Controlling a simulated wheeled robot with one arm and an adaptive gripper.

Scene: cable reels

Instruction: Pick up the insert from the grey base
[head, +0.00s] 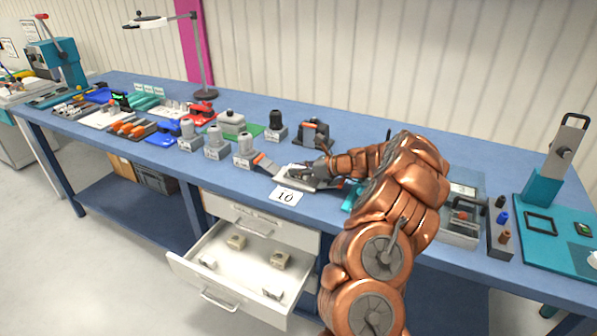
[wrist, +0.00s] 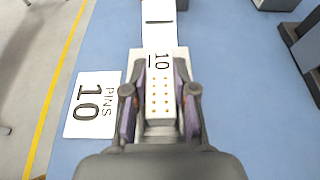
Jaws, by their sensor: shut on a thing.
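My gripper (wrist: 160,96) is shut on the insert (wrist: 160,98), a pale block with rows of small gold pins between the two dark fingers. A pale piece marked "10" (wrist: 160,62) lies at the far end of the insert. In the head view my gripper (head: 320,170) is low over the front of the blue bench, at a pale grey base (head: 296,181). The fingers and wrist hide part of the base. I cannot tell whether the insert still touches it.
A "10 PINS" card (wrist: 94,104) lies left of my gripper. An open drawer (head: 245,259) with several small blocks juts out below the bench (head: 350,133). Several grey-topped units (head: 244,145) stand left of my gripper, and a dark device (head: 314,133) stands behind it.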

